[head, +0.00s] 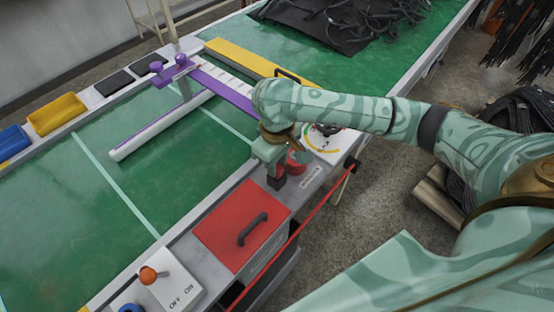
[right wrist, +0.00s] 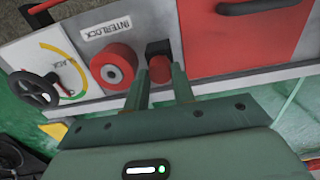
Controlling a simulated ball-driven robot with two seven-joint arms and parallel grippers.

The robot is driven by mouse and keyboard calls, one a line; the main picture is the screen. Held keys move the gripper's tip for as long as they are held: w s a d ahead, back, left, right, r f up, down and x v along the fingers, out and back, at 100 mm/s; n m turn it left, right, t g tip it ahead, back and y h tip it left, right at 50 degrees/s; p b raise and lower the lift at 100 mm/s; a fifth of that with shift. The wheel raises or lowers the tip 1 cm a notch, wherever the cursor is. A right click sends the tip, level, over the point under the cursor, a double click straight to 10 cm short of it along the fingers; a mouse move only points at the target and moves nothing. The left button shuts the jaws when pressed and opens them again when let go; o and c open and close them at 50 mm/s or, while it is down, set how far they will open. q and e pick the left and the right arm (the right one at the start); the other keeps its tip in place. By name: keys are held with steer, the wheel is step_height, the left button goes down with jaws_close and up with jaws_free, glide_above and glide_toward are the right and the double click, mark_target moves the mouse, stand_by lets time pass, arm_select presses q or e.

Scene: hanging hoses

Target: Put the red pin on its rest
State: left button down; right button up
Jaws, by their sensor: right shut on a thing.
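The red pin (right wrist: 160,70) shows as a short red end between my right fingertips in the right wrist view. My right gripper (right wrist: 162,88) is shut on it. A black block (right wrist: 158,48), which looks like the rest, is right behind the pin; I cannot tell whether they touch. In the head view the black block (head: 276,182) is just under my right gripper (head: 272,165), where the fingers hide the pin. A larger red round socket (right wrist: 113,66) sits left of the block, by the INTERLOCK label (right wrist: 107,28). My left gripper is not in view.
A red lid (head: 235,222) with a black handle is beside the block. A dial with a black handwheel (right wrist: 34,88) is beyond the socket. A switch box with an orange knob (head: 148,275) is nearer. A purple arm with a white roller (head: 160,125) spans the green belt.

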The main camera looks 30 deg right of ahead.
steer(key=o, duration=1)
steer(key=shift+r+b, duration=0.25)
steer(key=shift+b, duration=0.05)
arm_select(q)
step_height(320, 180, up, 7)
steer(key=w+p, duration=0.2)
steer(key=p, duration=0.6)
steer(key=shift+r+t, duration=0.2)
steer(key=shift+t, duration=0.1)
arm_select(e)
step_height(320, 180, up, 12)
steer(key=shift+f, duration=0.1)
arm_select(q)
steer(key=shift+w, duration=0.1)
arm_select(e)
steer(key=shift+a, duration=0.1)
